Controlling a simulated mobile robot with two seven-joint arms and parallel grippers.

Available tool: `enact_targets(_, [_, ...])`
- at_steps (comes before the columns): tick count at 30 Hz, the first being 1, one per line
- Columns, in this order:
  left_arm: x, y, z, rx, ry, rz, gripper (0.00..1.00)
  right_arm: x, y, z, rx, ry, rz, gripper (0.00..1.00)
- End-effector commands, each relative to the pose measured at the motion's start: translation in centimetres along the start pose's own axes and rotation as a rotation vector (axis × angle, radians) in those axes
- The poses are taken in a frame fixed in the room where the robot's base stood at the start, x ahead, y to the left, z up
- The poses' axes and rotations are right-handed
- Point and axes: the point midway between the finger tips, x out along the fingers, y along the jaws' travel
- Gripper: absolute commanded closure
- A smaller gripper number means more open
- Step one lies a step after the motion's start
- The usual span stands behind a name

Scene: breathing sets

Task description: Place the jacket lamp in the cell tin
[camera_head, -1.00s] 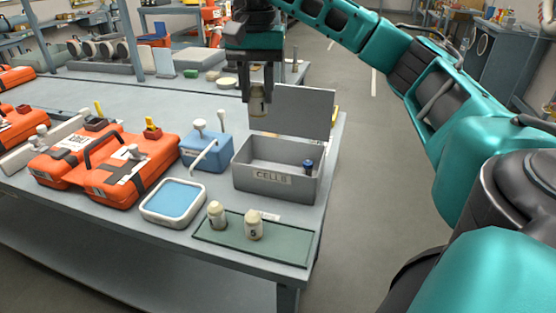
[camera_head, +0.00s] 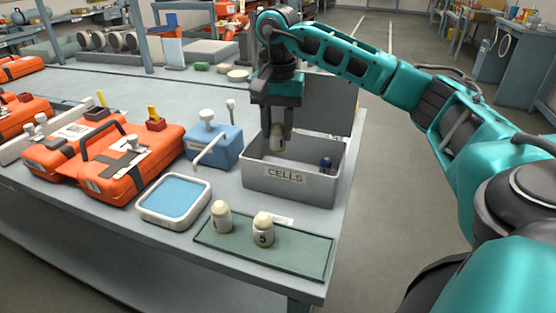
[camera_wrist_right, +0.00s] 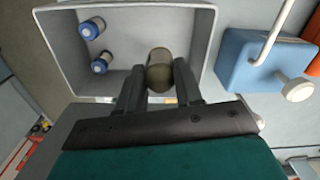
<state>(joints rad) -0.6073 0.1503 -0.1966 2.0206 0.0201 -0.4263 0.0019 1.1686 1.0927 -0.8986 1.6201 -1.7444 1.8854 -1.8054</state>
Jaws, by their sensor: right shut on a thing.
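The cell tin is a grey open box labelled CELLS (camera_head: 262,180), with its lid raised at the back. My right gripper (camera_head: 276,140) points down over the tin, shut on a cream lamp (camera_head: 277,143). In the right wrist view the lamp (camera_wrist_right: 160,68) sits between the fingertips (camera_wrist_right: 160,85), within the tin's outline (camera_wrist_right: 130,20). I cannot tell whether it touches the tin's floor. Two blue-and-white cells (camera_wrist_right: 96,46) lie inside at the other end. Two similar cream lamps (camera_head: 263,230) stand on the green mat (camera_head: 310,255). My left gripper is not in view.
A blue box with a white handle (camera_head: 215,145) stands just left of the tin. A white-rimmed tray with a blue pad (camera_head: 174,200) lies in front of it. Orange cases (camera_head: 130,165) fill the left of the table. The floor right of the table is clear.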

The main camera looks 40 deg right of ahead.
Motion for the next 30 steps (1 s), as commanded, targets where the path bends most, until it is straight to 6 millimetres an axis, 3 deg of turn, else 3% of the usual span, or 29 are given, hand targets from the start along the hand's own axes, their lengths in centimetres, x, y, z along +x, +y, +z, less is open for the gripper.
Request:
enact_targets(2, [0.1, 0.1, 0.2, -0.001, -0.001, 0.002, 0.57, 1.5, 0.1, 0.0, 0.0, 0.0, 0.002, 0.97])
enact_targets(10, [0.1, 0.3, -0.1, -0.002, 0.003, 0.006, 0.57, 3.5, 0.0, 0.0, 0.0, 0.001, 0.0, 0.97])
enact_targets(16, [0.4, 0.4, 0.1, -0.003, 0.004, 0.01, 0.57, 6.5, 0.1, 0.0, 0.001, 0.0, 0.001, 0.97])
enact_targets(28, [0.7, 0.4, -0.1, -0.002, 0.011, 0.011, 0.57, 7.2, 0.0, 0.0, 0.001, 0.001, -0.001, 0.97])
enact_targets(29, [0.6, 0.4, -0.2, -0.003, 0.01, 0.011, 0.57, 7.1, 0.0, 0.0, 0.0, 0.001, -0.001, 0.63])
enact_targets(30, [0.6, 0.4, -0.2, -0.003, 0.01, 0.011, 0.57, 7.1, 0.0, 0.0, 0.0, 0.001, -0.001, 0.59])
